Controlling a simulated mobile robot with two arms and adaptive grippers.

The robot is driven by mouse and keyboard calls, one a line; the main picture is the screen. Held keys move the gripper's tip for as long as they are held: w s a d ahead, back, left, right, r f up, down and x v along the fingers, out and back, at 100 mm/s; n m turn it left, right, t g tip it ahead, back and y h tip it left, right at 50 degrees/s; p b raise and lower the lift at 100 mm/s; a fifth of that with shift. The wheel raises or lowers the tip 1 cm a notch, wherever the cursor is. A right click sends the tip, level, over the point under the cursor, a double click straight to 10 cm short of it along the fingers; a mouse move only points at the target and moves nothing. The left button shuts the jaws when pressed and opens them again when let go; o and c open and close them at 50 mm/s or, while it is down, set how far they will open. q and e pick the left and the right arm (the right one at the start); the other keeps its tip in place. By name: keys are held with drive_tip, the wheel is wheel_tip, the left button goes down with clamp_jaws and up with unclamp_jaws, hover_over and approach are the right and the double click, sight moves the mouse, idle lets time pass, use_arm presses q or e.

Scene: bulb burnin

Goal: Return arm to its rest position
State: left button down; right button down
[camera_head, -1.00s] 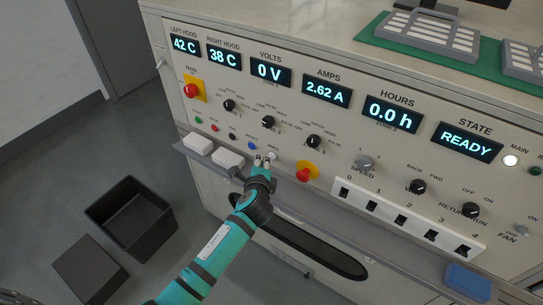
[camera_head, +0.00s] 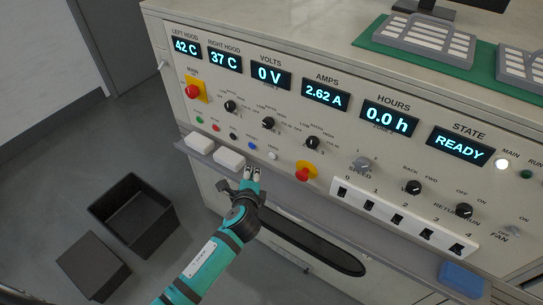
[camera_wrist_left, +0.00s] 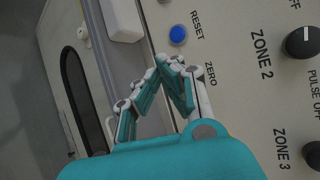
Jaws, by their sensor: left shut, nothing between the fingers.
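My left gripper (camera_head: 252,174) is in front of the control panel (camera_head: 330,125), just below the row of small buttons and near the shelf edge. It is shut and empty, and its closed fingers also show in the left wrist view (camera_wrist_left: 172,66). A blue RESET button (camera_head: 253,146) sits just above the fingertips, and it is clear in the wrist view (camera_wrist_left: 178,35). The white ZERO button (camera_head: 273,156) is to the right of the fingertips. The fingers look apart from both buttons in the head view. My right gripper is not in view.
A narrow shelf (camera_head: 325,197) with white blocks (camera_head: 229,159) runs along the panel's lower front. A red knob on yellow (camera_head: 304,174) is right of my gripper. A black open bin (camera_head: 133,213) and a dark box (camera_head: 92,266) stand on the floor at left, with free floor around.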

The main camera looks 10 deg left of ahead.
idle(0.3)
use_arm(q)
drive_tip(key=s+a+n+g+h, duration=0.1)
drive_tip(key=s+n+g, duration=0.55)
drive_tip(key=s, duration=0.95)
drive_tip(key=s+a+n+g+h, duration=0.15)
drive_tip(key=s+n+g, duration=0.25)
drive_tip(key=s+n, duration=0.85)
drive_tip(key=s+f+m, duration=0.1)
drive_tip(key=s+f, duration=0.1)
drive_tip(key=f, duration=1.1)
drive_tip(key=s+f+m, duration=0.2)
drive_tip(key=f, duration=1.2)
drive_tip(key=s+a+f+g, duration=0.2)
drive_tip(key=s+f, duration=1.3)
drive_tip(key=s, duration=0.1)
drive_tip(key=shift+s+a+f, duration=0.2)
drive_tip(key=shift+s+f, duration=0.1)
drive_tip(key=shift+s, duration=0.05)
